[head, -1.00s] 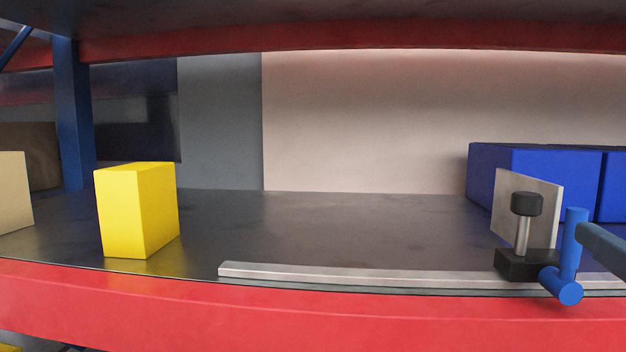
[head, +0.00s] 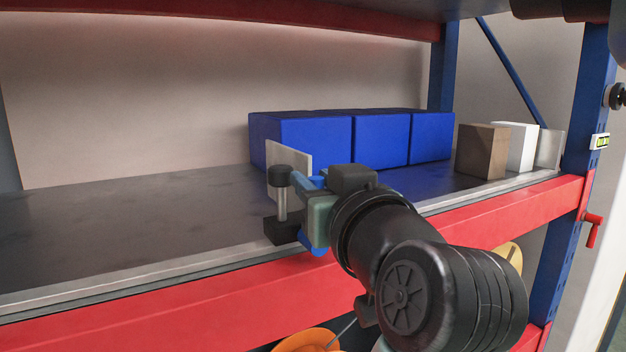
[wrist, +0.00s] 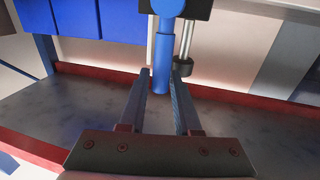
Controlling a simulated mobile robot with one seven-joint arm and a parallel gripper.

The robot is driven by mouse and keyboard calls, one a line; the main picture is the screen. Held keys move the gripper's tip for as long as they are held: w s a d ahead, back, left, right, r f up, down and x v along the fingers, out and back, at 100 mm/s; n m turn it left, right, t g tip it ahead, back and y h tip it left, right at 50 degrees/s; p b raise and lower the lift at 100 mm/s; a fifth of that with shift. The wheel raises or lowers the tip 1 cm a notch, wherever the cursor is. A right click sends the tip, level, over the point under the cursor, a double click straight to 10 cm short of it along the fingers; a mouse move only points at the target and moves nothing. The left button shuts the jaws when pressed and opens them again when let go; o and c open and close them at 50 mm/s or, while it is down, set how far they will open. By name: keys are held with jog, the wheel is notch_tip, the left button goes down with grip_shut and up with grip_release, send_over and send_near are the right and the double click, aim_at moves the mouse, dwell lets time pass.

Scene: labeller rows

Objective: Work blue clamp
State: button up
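The blue clamp (head: 312,243) sits at the shelf's front edge, with a black base, a metal post and a black head in front of a pale upright plate (head: 301,158). Its blue handle (wrist: 162,62) shows between my gripper's fingers in the wrist view. In the head view my gripper (head: 308,190) reaches in from the right and hides part of the clamp.
Blue boxes (head: 315,140) stand behind the clamp. A brown box (head: 482,152) and a white box (head: 521,147) stand at the right end. A metal rail (head: 130,280) runs along the red front beam (head: 150,315). The shelf left of the clamp is clear.

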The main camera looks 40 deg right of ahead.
grip_shut()
dwell(1.1)
